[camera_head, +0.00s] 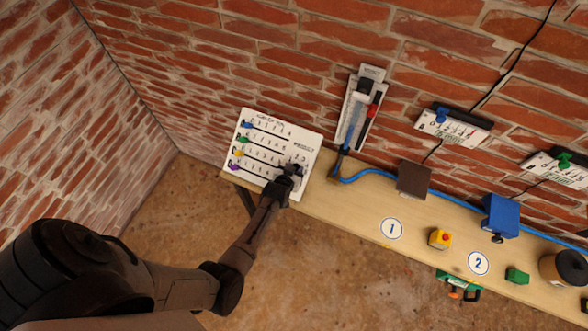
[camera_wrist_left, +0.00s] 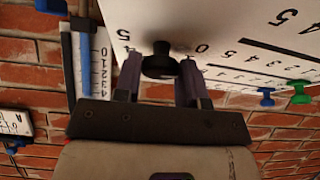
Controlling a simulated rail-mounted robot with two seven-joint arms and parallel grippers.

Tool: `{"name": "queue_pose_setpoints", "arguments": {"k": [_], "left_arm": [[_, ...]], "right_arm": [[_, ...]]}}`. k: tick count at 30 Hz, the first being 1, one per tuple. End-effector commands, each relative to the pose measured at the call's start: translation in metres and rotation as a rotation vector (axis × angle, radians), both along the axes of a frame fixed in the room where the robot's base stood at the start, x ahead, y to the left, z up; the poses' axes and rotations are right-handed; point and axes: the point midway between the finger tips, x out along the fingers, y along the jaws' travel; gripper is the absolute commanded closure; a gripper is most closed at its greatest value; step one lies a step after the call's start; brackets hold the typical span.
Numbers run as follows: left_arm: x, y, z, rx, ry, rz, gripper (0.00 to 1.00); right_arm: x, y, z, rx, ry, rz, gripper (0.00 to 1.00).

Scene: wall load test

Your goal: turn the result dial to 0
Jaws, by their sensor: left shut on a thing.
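The white result board (camera_head: 285,130) leans at the left end of the wooden shelf, with rows of numbers and coloured sliders at its left side. My left gripper (camera_head: 291,172) is at the lower right of the board and covers the dial there. In the left wrist view the black result dial (camera_wrist_left: 160,63) sits between my two fingers, which are shut on it. Printed digits 5 and 0 show on either side of the dial in that view. Which number the dial points to cannot be told. My right gripper is not in view.
The wooden shelf (camera_head: 340,208) carries a brown box (camera_head: 413,179), a yellow box with a red button (camera_head: 440,239), a blue box (camera_head: 501,214) and a green block (camera_head: 517,276). A vertical gauge (camera_head: 368,110) hangs right of the board. A blue cable (camera_head: 376,171) runs along the shelf.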

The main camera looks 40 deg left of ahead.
Motion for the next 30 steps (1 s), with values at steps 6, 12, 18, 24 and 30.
{"name": "queue_pose_setpoints", "arguments": {"k": [6, 12, 18, 24, 30], "left_arm": [[-0.0006, -0.0001, -0.0014, -0.005, 0.002, 0.005, 0.86], [-0.0006, 0.0, -0.0013, -0.005, 0.002, 0.005, 0.61], [-0.0002, 0.0001, -0.0007, -0.004, 0.001, 0.004, 0.42], [0.0001, 0.0002, -0.0002, -0.003, -0.001, 0.004, 0.37], [-0.0042, -0.0013, 0.0052, -0.002, -0.001, 0.004, 0.37]], "right_arm": [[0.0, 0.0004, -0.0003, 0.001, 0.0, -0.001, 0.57], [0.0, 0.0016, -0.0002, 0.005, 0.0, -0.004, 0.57], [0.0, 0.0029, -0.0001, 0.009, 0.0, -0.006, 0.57], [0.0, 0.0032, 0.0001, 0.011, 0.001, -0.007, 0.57], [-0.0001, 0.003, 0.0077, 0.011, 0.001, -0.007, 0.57]]}}
